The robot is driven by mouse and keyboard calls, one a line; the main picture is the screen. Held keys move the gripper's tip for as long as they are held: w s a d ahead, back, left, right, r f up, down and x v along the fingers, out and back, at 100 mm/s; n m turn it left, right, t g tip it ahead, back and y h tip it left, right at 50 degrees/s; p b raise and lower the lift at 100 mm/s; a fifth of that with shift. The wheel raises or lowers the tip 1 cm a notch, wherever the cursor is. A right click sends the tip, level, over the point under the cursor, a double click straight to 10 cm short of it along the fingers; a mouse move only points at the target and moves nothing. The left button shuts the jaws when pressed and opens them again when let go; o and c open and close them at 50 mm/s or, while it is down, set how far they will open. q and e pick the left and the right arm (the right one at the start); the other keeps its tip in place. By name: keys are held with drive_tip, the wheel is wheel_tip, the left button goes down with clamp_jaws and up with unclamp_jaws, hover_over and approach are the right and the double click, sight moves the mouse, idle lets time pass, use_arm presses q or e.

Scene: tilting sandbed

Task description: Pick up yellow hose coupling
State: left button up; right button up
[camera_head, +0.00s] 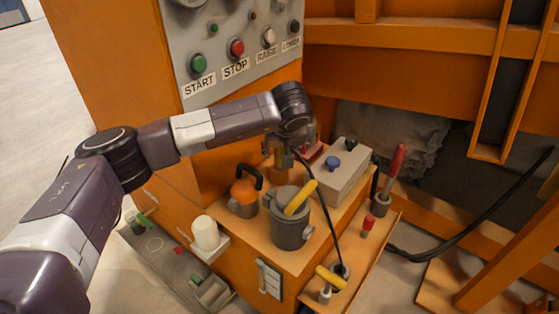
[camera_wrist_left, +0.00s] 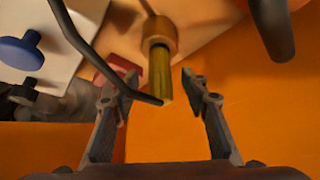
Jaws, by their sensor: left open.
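The yellow hose coupling (camera_wrist_left: 160,72) is a dull yellow cylinder with an orange-brown collar (camera_wrist_left: 159,35) in the left wrist view. It lies between the two fingers of my left gripper (camera_wrist_left: 160,78), with a gap on either side. In the head view a small brownish-yellow cylinder, probably the coupling (camera_head: 281,161), stands at the back of the orange bench, partly hidden by my left gripper (camera_head: 298,128). My left gripper is open and empty. My right gripper is not in view.
A black cable (camera_wrist_left: 99,67) crosses close to the coupling's end. Around it are a grey box with a blue knob (camera_head: 333,162), an orange pot (camera_head: 244,196) with black handle, and a grey canister (camera_head: 290,228) with yellow lever. The control panel (camera_head: 230,45) rises behind.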

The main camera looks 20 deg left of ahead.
use_arm(q)
drive_tip(key=shift+x, duration=1)
drive_tip(key=shift+c, duration=0.3)
drive_tip(key=shift+r, duration=0.1)
clamp_jaws()
